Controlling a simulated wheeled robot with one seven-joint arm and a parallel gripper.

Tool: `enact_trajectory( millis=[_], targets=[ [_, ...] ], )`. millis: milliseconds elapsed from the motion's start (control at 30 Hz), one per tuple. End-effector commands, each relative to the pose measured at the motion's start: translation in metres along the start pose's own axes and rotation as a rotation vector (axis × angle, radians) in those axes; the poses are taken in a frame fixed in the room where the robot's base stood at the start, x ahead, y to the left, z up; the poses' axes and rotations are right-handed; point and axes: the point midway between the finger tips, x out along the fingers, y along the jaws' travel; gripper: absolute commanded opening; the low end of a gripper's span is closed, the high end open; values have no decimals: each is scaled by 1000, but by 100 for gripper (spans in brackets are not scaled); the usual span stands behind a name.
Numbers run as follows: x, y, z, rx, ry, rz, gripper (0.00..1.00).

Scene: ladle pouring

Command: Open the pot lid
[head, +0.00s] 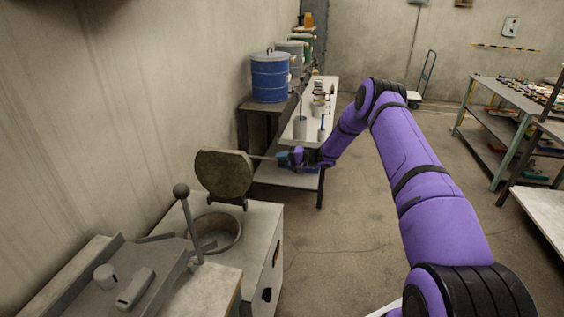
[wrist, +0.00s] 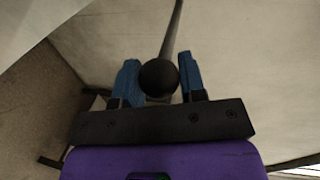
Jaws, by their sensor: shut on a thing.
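The pot lid (head: 224,174) is a dark, round, worn plate that stands raised and tilted up at the far side of the pot opening. The pot (head: 213,231) is a round well set in a pale cabinet top, and its inside shows. A thin handle rod (head: 263,157) runs from the lid to the right, to my gripper (head: 290,160). In the wrist view, my gripper (wrist: 159,82) has its blue fingers on either side of the handle's dark round knob (wrist: 158,77). It is shut on this handle end. The lid itself cannot be made out in the wrist view.
A grey lever with a ball knob (head: 181,190) stands left of the pot, by a metal tray (head: 110,280) holding small parts. A blue drum (head: 270,77) stands on a shelf behind. Open floor (head: 370,220) lies to the right.

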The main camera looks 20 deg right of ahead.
Motion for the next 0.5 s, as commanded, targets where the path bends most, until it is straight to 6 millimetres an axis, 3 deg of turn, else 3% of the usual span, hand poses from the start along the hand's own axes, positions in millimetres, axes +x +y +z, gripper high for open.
enact_trajectory(
  millis=[167, 200, 267, 300, 500],
  targets=[
    [0, 1, 1, 1, -1, 1, 0],
    [0, 1, 1, 1, -1, 1, 45],
    [0, 1, 1, 1, -1, 1, 58],
    [0, 1, 1, 1, -1, 1, 62],
    [0, 1, 1, 0, -1, 0, 62]
  ],
)
